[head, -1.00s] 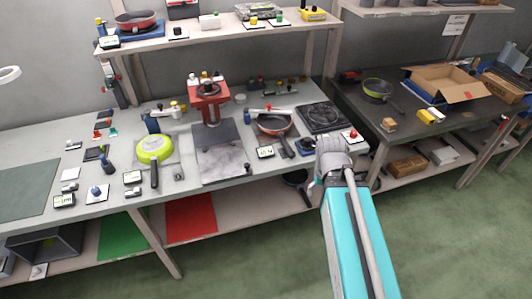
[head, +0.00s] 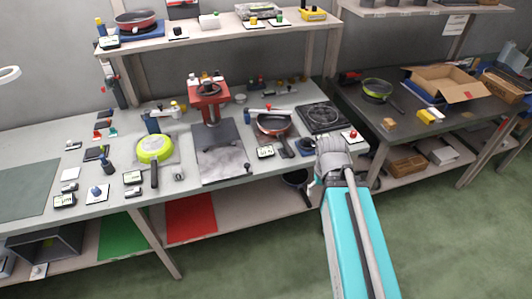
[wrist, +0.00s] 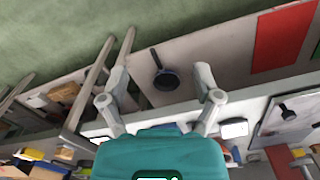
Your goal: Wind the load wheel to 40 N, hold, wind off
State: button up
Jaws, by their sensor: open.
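My gripper (wrist: 160,82) is open in the wrist view, with nothing between its fingers. In the head view my gripper (head: 313,186) is small and partly hidden by my arm, beside the bench's front edge. A red stand (head: 208,98) with a dark round part on top is at the back middle of the bench. A red pan (head: 272,124) lies right of it, with a white bar with a red part across its rim. A small display (head: 265,152) sits before the pan. I cannot tell for sure which part is the load wheel; my gripper touches none of these.
A green pan (head: 154,149) and a grey plate (head: 218,160) lie on the bench. A black hob (head: 322,117) is at the right. A dark pan (wrist: 165,79) is on the lower shelf. A cardboard box (head: 445,85) stands on the right table. The floor is clear.

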notch_tip(320, 180, up, 10)
jog(key=m+p, duration=1)
jog(key=m, duration=0.6)
send_over(308, 139)
jog(key=shift+w+f, duration=0.1)
jog(key=shift+f, duration=0.1)
jog(key=shift+f+b, duration=0.1)
jog(key=shift+b, duration=0.2)
notch_tip(308, 139, down, 14)
jog(key=b, duration=1.3)
jog(key=shift+r, duration=0.2)
